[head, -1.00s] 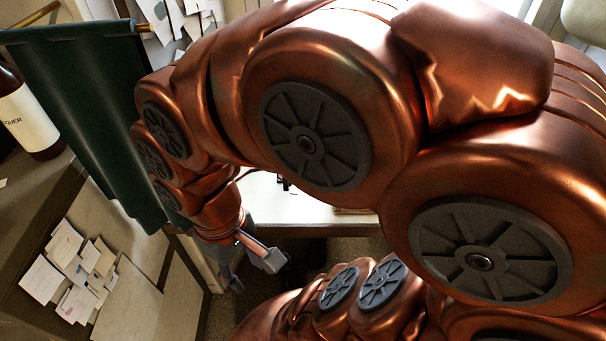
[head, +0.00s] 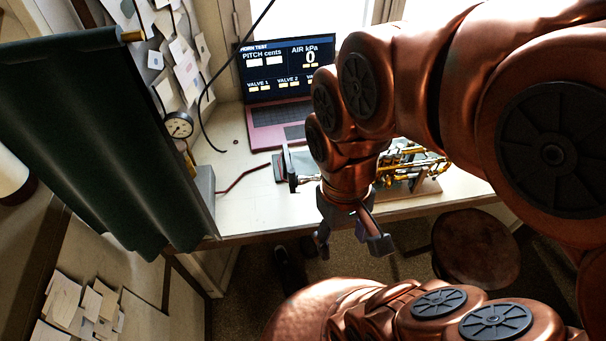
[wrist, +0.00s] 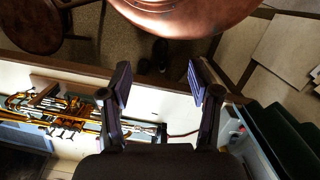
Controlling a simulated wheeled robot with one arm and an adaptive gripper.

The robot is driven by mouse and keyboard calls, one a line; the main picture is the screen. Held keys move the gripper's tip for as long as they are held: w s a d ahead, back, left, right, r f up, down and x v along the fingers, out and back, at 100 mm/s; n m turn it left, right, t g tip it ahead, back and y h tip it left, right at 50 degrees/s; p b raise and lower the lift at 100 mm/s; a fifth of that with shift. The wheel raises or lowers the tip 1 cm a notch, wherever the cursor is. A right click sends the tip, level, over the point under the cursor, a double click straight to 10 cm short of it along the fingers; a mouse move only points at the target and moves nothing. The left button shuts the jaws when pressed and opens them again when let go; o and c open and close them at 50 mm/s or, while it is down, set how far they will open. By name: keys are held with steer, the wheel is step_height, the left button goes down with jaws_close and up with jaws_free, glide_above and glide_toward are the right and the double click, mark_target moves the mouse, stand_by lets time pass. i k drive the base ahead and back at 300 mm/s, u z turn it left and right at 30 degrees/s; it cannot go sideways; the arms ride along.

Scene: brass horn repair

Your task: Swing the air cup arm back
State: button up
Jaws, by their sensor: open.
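A brass horn (head: 412,160) lies on a wooden stand on the bench, partly hidden behind my arm; it also shows at left in the wrist view (wrist: 70,115). At its left end is what looks like the air cup arm (head: 292,178), a small dark and silver fitting beside a grey upright. A red hose (head: 240,178) runs to it from the left. My gripper (head: 352,242) hangs down in front of the bench's front edge, open and empty. Its two fingers are wide apart in the wrist view (wrist: 160,84). The cup's contact with the horn is unclear.
A pink laptop (head: 275,110) stands at the back of the bench, its screen reading AIR kPa 0. A dial gauge (head: 179,125) and a green curtain (head: 95,130) are at left. A round stool (head: 477,248) stands in front.

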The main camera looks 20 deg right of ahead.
mark_target(293, 181)
steer(key=z, duration=1.7)
steer(key=k, duration=1.1)
steer(key=u, duration=1.85)
